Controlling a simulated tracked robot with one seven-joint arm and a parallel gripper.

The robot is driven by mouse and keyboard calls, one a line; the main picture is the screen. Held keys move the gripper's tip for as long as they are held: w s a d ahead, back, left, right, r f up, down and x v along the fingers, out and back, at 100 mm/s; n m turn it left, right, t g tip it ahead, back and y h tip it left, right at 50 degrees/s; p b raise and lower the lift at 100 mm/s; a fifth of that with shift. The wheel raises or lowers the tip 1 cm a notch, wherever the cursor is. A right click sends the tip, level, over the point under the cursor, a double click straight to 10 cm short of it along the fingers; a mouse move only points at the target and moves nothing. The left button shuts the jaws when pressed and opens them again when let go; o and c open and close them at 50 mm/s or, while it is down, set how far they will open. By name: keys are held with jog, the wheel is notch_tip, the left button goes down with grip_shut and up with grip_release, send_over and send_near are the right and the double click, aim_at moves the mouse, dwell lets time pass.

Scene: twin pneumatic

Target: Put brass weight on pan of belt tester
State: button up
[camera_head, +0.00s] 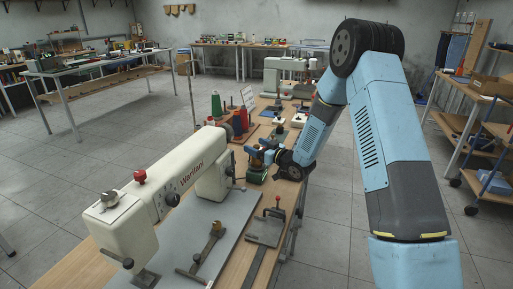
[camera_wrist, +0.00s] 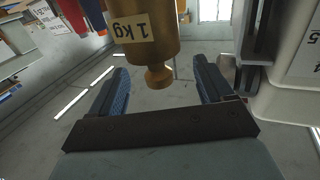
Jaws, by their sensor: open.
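A brass weight (camera_wrist: 150,28) with a "1 kg" label is at the top middle of the wrist view, its round knob pointing towards my gripper (camera_wrist: 162,68). The blue fingers are spread, one on each side of the knob, with a visible gap on both sides. In the head view my gripper (camera_head: 262,153) is beyond the near sewing machine, low over the long bench. The weight cannot be made out clearly there because my gripper is in front of that spot. I cannot identify the belt tester or its pan for certain in either view.
A cream sewing machine (camera_head: 165,185) on a grey plate fills the near bench. Thread cones (camera_head: 238,118) stand close to my gripper, left and behind. A pale housing (camera_wrist: 290,85) is close to the right finger in the wrist view. The left floor is open.

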jog(key=v, duration=1.1)
jog(key=shift+s+d, duration=0.25)
jog(key=shift+r, duration=0.1)
jog(key=s+d+r+m+h, duration=0.2)
jog(key=d+r+m+h, duration=0.1)
jog(key=d+r+h, duration=0.8)
jog(key=s+d+r+m+g+h, duration=0.2)
jog(key=s+d+r+m+h, duration=0.15)
jog(key=s+r, duration=0.75)
jog(key=s+r+m+g+y, duration=0.1)
jog(key=s+m+g, duration=0.2)
jog(key=s, duration=2.1)
jog(key=shift+s+d+r+g, duration=0.25)
jog(key=shift+d+g, duration=0.1)
jog(key=shift+g, duration=0.35)
